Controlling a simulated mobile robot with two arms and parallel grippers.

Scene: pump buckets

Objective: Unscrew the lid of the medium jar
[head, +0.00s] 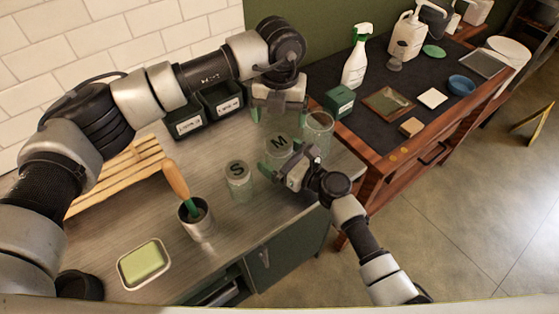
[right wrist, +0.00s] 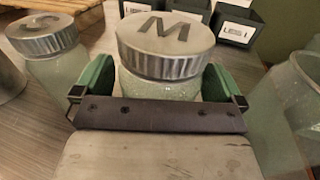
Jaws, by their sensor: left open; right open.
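The medium jar (head: 277,163) is a clear glass jar with a metal lid (head: 280,147) marked M, upright on the counter. The lid is on the jar, and it also shows in the right wrist view (right wrist: 165,42). My right gripper (head: 275,162) is open, with its green fingers on either side of the jar's glass body below the lid; I cannot tell whether they touch it. My left gripper (head: 274,115) is open and empty above and behind the jar, pointing down. The jar's lower part is hidden by my right gripper.
A smaller jar (head: 238,180) marked S stands left of the medium jar. A lidless glass jar (head: 318,135) stands close on the right. A metal cup (head: 196,219) with a wooden-handled tool and a soap dish (head: 144,263) are at the front left. Dark bins (head: 187,121) stand behind.

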